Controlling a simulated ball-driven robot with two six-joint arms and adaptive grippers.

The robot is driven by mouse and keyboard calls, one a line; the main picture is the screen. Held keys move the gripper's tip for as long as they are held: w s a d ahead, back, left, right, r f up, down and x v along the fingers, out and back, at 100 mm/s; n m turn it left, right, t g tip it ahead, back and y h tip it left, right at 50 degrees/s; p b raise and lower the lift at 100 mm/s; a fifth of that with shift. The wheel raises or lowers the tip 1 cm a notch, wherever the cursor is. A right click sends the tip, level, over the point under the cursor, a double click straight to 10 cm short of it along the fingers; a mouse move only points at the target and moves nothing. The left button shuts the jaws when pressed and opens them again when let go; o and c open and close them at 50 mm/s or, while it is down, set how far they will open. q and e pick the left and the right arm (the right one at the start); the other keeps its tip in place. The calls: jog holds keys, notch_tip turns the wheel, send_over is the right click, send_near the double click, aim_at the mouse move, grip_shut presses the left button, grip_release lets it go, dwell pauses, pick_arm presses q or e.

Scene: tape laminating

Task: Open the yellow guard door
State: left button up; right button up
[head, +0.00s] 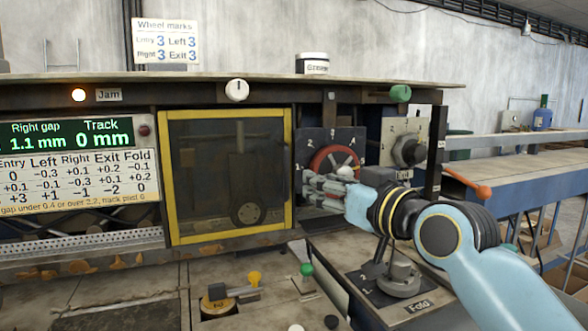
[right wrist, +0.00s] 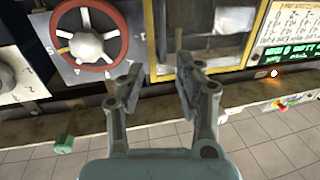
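The yellow guard door (head: 182,205) is a yellow frame around a dark see-through panel, left of centre in the head view. It looks closed, flat in the machine front, with a wheel dimly visible behind the panel. In the right wrist view, which is turned over, the door's yellow frame (right wrist: 149,40) runs beyond the fingers. My right gripper (head: 308,180) is just right of the door, in front of the red-rimmed wheel. In the right wrist view my right gripper (right wrist: 160,78) is open with nothing between its fingers. I see no contact with the door. My left gripper is out of view.
The red wheel (head: 322,156) and a grey knob (head: 409,151) are right of the door. An orange-tipped lever (head: 482,191) sticks out farther right. The counter below holds a brass-coloured part (head: 217,302), a green knob (head: 307,270) and the Fold lever base (head: 398,280).

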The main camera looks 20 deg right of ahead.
aim_at(288, 170)
jog(key=p+x, duration=0.1)
jog(key=x, duration=0.7)
jog(key=shift+s+a+r+p, duration=0.1)
jog(key=shift+a+p, duration=0.05)
jog(key=shift+p, duration=0.15)
jog(key=shift+x, duration=0.9)
jog(key=shift+a, duration=0.1)
jog(key=shift+c, duration=1)
jog(key=c, duration=0.4)
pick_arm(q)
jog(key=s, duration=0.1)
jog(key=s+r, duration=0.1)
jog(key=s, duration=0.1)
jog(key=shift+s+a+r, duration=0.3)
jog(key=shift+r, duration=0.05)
pick_arm(e)
grip_shut()
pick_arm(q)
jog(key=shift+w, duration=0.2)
